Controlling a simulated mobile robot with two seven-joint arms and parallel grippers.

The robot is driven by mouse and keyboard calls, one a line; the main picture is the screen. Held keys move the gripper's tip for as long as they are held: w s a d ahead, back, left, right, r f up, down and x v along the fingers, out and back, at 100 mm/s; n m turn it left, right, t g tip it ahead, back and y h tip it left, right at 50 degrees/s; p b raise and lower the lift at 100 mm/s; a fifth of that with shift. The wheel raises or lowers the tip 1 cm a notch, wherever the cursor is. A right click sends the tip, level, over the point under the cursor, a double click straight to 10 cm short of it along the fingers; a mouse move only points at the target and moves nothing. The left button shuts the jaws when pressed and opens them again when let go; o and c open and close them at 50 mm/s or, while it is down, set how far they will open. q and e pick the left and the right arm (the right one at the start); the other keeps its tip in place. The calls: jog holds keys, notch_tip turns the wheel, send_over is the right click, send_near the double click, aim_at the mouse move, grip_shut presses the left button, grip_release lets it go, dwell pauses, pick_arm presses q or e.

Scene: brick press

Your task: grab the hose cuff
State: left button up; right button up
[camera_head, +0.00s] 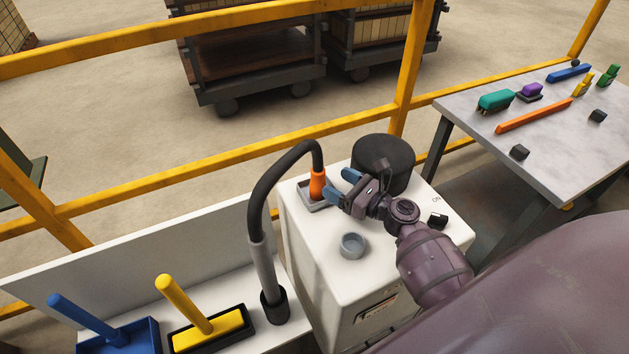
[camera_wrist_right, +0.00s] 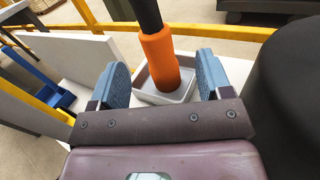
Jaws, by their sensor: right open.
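The orange hose cuff (camera_head: 317,184) is on the end of a black hose (camera_head: 267,185) and stands nearly upright in a small grey square tray (camera_head: 309,204) on a white cabinet. My right gripper (camera_head: 340,184) is open, its blue fingers pointing at the cuff from the right. In the right wrist view the cuff (camera_wrist_right: 160,58) shows between the two open fingers, a little beyond them, with gaps on both sides. I see no contact. My left gripper is not in view.
The white cabinet (camera_head: 325,275) also bears a black round cylinder (camera_head: 383,160) close behind my right gripper and a grey cup (camera_head: 352,245). A yellow railing (camera_head: 200,185) runs behind. Yellow (camera_head: 185,300) and blue (camera_head: 90,320) handled tools stand at left.

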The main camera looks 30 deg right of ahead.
aim_at(312, 171)
jog(key=shift+x, duration=1.15)
jog(key=shift+w+a, duration=0.25)
jog(key=shift+w, duration=0.15)
jog(key=x, duration=0.4)
jog(key=shift+a+f, duration=0.1)
jog(key=shift+f, duration=0.05)
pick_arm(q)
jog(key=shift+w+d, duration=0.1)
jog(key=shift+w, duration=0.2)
pick_arm(e)
jog(key=shift+w+a, duration=0.2)
jog(key=shift+w, duration=0.25)
jog(key=c, duration=1)
jog(key=shift+c, duration=0.2)
